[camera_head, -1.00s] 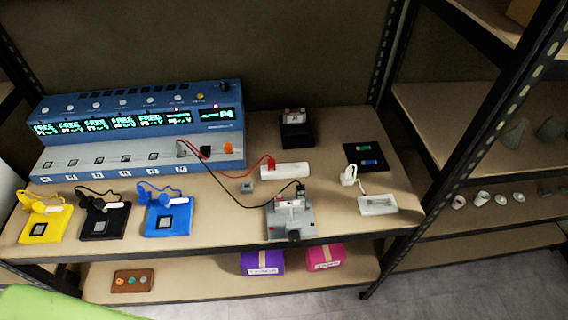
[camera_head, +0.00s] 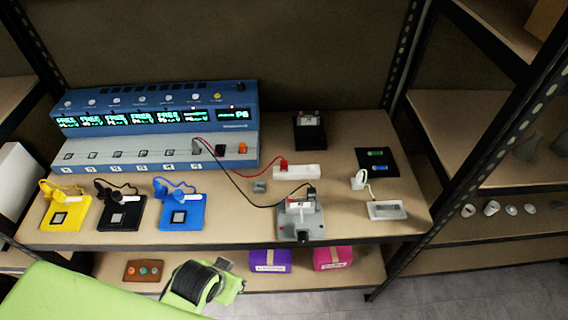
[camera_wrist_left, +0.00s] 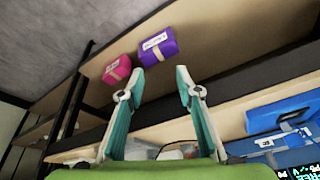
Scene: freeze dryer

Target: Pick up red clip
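The red clip (camera_head: 283,163) sits at the left end of a white block (camera_head: 303,172) on the bench. A red wire runs from it to the blue multi-channel device (camera_head: 160,125). My left gripper (camera_wrist_left: 161,72) is open and empty in the left wrist view, with its two fingers apart. In the head view my green left arm is low at the front, below the bench edge and well away from the clip. The gripper's fingers are not clearly visible there. The clip cannot be made out in the wrist view. My right gripper is in neither view.
A black clip (camera_head: 311,190) on a black wire sits at the grey fixture (camera_head: 300,220), near the red clip. Yellow (camera_head: 67,212), black (camera_head: 121,213) and blue (camera_head: 181,212) pads line the front left. Purple (camera_head: 270,261) and pink (camera_head: 332,257) boxes are on the lower shelf.

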